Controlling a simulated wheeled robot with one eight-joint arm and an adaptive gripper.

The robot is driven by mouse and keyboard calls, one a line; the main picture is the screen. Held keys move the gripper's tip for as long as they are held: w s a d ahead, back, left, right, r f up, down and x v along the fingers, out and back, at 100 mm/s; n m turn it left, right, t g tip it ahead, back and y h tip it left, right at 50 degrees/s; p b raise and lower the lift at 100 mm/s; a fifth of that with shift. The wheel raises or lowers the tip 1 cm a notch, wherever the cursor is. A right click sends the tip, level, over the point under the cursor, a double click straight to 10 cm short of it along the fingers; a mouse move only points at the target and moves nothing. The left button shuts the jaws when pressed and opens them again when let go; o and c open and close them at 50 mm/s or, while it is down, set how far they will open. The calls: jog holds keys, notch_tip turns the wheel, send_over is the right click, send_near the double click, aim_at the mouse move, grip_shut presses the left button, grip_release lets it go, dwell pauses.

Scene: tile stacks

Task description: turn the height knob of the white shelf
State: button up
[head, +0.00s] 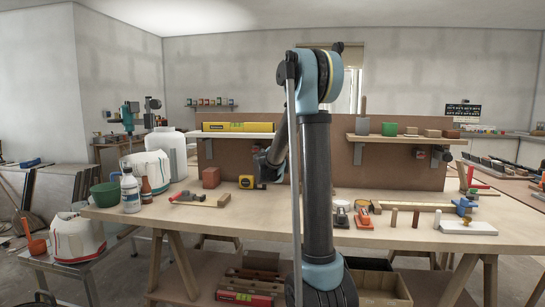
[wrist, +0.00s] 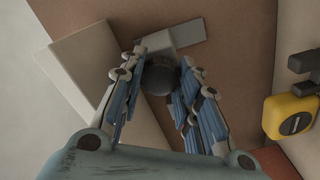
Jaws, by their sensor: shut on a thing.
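The white shelf (head: 215,134) is on the brown back panel at the left in the head view and bears a yellow spirit level (head: 238,127). In the wrist view its pale board (wrist: 85,70) runs diagonally at upper left, beside a grey bracket (wrist: 186,36). The dark round height knob (wrist: 160,76) sits at that bracket. My gripper (wrist: 162,63) has its blue-grey fingers on both sides of the knob and is shut on it. In the head view my gripper (head: 267,166) is low beside the right end of the shelf, partly hidden by my arm, and the knob cannot be made out.
A yellow tape measure (wrist: 293,115) is at the right in the wrist view; it also stands on the workbench (head: 120,212) below my gripper. A red block (head: 211,177) stands nearby. A wooden shelf (head: 400,139) with several blocks is to the right. The bench front-left is partly clear.

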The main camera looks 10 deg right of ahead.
jog(key=m, duration=0.5)
jog(key=shift+a, duration=0.15)
jog(key=shift+m, duration=0.3)
dwell(0.3)
jog(key=o, duration=1.1)
jog(key=v, duration=1.1)
jog(key=shift+s+a, duration=0.1)
jog(key=shift+s, duration=0.25)
